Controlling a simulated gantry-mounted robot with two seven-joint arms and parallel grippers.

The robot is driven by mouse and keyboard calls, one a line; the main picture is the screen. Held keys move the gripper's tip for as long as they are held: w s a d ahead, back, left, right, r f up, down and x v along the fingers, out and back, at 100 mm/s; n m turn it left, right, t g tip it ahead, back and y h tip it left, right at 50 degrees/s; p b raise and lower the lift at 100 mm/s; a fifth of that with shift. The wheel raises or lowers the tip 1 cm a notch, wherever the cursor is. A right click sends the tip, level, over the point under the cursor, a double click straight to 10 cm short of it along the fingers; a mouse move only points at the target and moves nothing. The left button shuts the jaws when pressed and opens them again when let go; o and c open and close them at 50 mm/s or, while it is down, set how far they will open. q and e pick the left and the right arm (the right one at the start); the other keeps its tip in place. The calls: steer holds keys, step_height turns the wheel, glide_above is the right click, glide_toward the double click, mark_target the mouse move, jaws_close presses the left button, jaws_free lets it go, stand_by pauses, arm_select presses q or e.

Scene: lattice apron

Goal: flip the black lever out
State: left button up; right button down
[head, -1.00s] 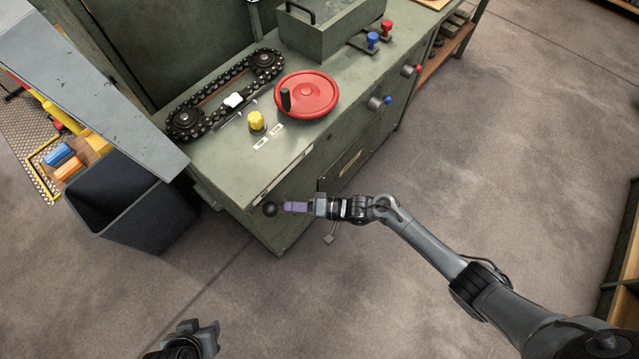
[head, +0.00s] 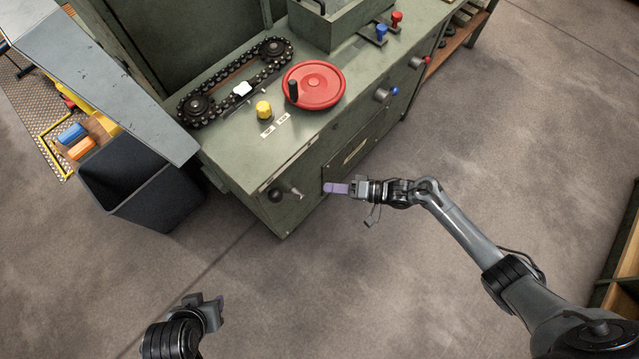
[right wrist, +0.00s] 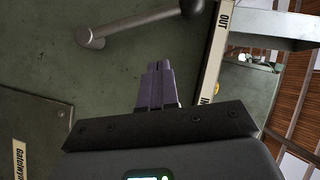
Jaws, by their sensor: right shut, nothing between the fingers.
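The black lever has a round black knob (head: 275,195) on the front face of the green cabinet, below its top edge. A short silver part (head: 295,192) shows just right of the knob.
A label strip (right wrist: 215,55) reads OUT at one end. The cabinet top (head: 225,155) bears a red handwheel (head: 322,87), a yellow knob (head: 263,109) and a chain drive (head: 240,88). A dark bin (head: 130,187) stands left. Floor in front is clear.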

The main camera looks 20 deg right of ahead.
steer(key=shift+v, duration=0.9)
steer(key=shift+w+d, duration=0.1)
